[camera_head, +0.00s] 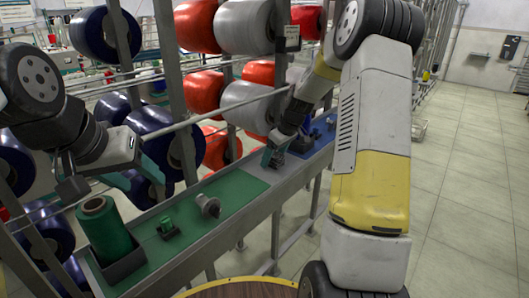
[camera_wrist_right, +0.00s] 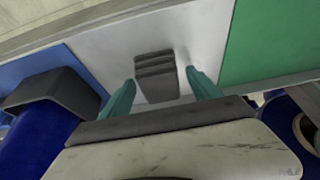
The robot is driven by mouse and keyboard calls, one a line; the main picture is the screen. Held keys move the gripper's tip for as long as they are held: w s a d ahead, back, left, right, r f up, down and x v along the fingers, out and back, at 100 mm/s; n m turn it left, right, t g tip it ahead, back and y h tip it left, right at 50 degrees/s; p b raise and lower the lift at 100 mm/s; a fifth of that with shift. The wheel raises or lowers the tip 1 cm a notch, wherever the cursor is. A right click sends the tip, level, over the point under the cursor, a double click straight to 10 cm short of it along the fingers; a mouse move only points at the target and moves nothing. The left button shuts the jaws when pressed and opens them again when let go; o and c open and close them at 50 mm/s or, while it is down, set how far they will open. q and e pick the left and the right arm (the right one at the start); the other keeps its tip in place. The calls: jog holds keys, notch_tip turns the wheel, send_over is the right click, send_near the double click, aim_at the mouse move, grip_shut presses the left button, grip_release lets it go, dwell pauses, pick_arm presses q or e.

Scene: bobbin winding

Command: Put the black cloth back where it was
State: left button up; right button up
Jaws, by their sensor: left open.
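A dark grey, ribbed or folded piece that looks like the black cloth (camera_wrist_right: 156,76) lies on the bare pale strip between the blue and green mats in the right wrist view. My right gripper (camera_wrist_right: 162,92) is open, with one teal finger on each side of it and gaps showing between. In the head view my right gripper (camera_head: 272,157) is low over the bench beyond the green mat, and the cloth cannot be made out clearly there. My left gripper (camera_head: 100,186) is open and empty, above and behind the green spool.
A green spool (camera_head: 104,229) stands in a dark holder at the near end of the green mat (camera_head: 235,187). A dark holder (camera_wrist_right: 58,88) with a blue spool (camera_wrist_right: 40,140) is left of my right gripper.

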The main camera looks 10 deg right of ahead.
jog(key=v, duration=1.2)
jog(key=s+a+r+m, duration=0.2)
jog(key=s+a+r, duration=0.1)
jog(key=s+r, duration=0.4)
jog(key=s+a+m+t, duration=0.1)
jog(key=s+a+m, duration=0.1)
jog(key=s, duration=0.9)
jog(key=s+a+m+t, duration=0.1)
jog(key=s+a+m, duration=0.1)
jog(key=s, duration=0.9)
jog(key=shift+s+a+r+m+t+h, duration=0.25)
jog(key=shift+a+m+t+h, duration=0.1)
jog(key=shift+m, duration=0.15)
